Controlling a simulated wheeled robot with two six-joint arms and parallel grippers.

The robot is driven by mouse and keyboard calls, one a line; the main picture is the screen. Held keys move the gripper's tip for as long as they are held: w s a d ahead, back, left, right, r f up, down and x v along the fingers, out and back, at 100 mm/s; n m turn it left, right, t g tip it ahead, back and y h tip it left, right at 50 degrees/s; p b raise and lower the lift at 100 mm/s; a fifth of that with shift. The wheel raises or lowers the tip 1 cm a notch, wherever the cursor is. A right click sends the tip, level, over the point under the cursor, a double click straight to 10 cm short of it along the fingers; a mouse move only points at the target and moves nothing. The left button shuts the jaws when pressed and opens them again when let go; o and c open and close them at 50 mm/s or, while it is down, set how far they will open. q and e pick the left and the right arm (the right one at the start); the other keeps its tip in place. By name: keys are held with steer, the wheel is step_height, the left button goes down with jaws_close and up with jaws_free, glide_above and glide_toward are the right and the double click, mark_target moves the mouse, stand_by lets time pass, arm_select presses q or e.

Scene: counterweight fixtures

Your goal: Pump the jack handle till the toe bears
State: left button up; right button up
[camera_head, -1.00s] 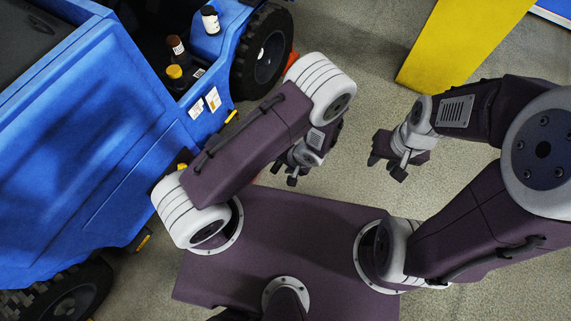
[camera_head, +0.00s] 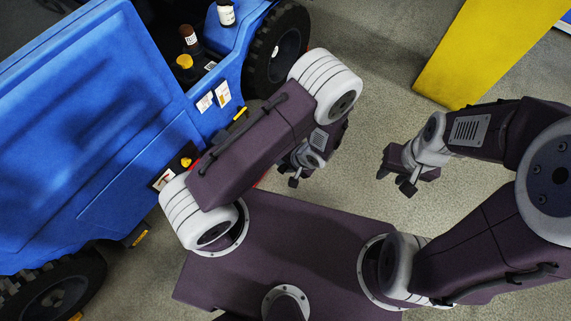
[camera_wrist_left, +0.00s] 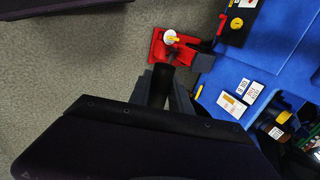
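A red jack (camera_wrist_left: 172,42) with a pale yellow-topped stud shows at the top of the left wrist view, on the floor beside the blue vehicle. In the head view, my own left arm hides most of it. My left gripper (camera_wrist_left: 163,88) points at the jack, with a dark bar-like shape between it and the jack. I cannot tell whether this is the handle or whether the fingers hold it. In the head view my left gripper (camera_head: 302,172) is partly hidden under its wrist. My right gripper (camera_head: 396,178) hangs over bare floor, fingers apart and empty.
The blue vehicle (camera_head: 85,130) fills the left, with wheels (camera_head: 278,50) and small bottles (camera_head: 185,62) on it. A dark panel (camera_wrist_left: 237,24) with a yellow knob is on its side. A yellow panel (camera_head: 485,45) lies at upper right. Floor around my right gripper is clear.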

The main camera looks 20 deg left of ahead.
arm_select(q)
jaws_close()
